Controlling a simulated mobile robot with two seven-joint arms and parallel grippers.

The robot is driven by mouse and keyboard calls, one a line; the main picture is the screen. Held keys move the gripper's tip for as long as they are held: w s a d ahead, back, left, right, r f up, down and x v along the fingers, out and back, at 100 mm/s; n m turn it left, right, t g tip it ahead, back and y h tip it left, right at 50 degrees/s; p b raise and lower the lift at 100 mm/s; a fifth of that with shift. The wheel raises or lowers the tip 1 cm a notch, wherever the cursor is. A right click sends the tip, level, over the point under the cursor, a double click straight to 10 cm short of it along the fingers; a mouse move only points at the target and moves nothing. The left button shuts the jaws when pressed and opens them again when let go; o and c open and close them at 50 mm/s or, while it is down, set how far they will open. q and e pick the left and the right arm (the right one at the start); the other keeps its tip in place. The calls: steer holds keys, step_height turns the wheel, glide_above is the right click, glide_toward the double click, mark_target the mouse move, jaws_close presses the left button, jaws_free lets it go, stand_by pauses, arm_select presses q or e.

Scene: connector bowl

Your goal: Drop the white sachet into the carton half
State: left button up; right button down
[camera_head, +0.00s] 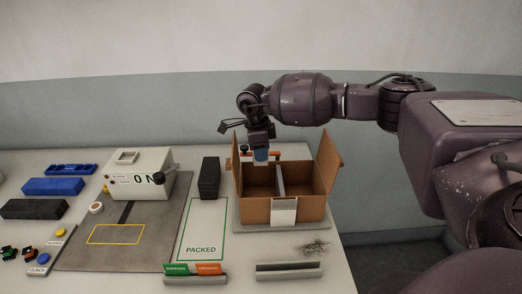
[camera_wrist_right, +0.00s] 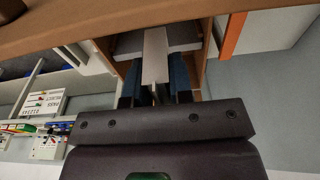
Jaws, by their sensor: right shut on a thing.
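The open brown carton (camera_head: 252,207) stands at the right of the table, its flaps up. A pale divider (camera_head: 281,179) splits it into a left and a right half. My right gripper (camera_head: 261,156) is over the back of the left half, pointing down, with blue fingertips. In the wrist view my right gripper (camera_wrist_right: 154,88) is shut on a pale, flat strip, which appears to be the white sachet (camera_wrist_right: 155,62). In the head view the fingers hide the sachet. The floor of the left half shows only partly. My left gripper is not in view.
A black block (camera_head: 209,177) stands left of the carton, by the green-outlined PACKED area (camera_head: 202,228). A white machine (camera_head: 140,176) stands on a grey mat further left. Green and orange pieces (camera_head: 192,269) sit in a front holder. The carton's raised right flap (camera_head: 328,163) stands beside my arm.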

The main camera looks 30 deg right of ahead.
steer(key=c, duration=0.9)
jaws_free()
steer(key=shift+r, duration=0.1)
steer(key=r, duration=0.7)
steer(key=a+r+b, duration=0.1)
steer(key=r, duration=0.2)
steer(key=shift+w+r, duration=0.3)
steer(key=shift+w, duration=0.05)
steer(key=shift+s, duration=0.1)
